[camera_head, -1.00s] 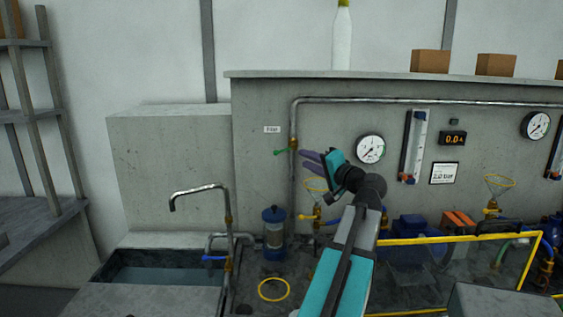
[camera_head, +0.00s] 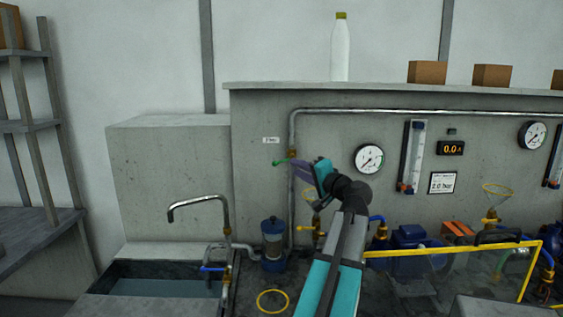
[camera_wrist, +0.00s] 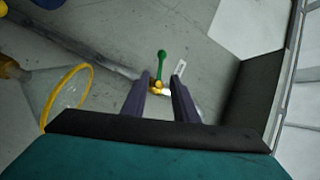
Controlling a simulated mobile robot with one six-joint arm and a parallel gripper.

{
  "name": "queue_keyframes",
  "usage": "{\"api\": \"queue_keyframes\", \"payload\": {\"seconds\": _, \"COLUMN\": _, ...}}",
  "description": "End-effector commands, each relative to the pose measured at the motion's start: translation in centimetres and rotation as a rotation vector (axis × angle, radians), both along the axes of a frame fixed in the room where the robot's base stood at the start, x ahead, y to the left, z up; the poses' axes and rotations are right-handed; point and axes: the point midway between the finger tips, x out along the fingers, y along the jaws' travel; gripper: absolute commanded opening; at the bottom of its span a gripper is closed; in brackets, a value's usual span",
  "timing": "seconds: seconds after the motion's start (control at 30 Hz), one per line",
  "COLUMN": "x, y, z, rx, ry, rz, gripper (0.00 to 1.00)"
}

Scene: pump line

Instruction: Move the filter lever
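The filter lever (camera_head: 281,162) is a small green handle on a brass valve in the vertical pipe, below a small white label (camera_head: 271,140) on the grey wall. In the head view it points left. In the wrist view the green lever (camera_wrist: 161,64) and its brass body (camera_wrist: 156,86) show just beyond and between my fingertips. My gripper (camera_head: 297,173) is close to the valve, from the right and slightly below. Its two dark fingers are apart in the wrist view (camera_wrist: 159,85), with nothing clearly held. Whether a finger touches the valve cannot be told.
A yellow-rimmed funnel (camera_wrist: 72,92) is left of my fingers in the wrist view. A blue-capped filter canister (camera_head: 273,240) stands below the pipe. A yellow rail (camera_head: 450,248) and pumps are at the right. A sink (camera_head: 160,283) is at lower left.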

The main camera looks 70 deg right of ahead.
Motion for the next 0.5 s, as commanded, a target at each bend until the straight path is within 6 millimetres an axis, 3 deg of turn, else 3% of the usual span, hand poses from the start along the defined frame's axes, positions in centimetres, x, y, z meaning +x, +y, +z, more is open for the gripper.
{"api": "queue_keyframes", "payload": {"seconds": 0.5, "x": 6.2, "y": -4.5, "z": 0.1, "rx": 0.0, "ry": 0.001, "rz": 0.002, "gripper": 0.27}}
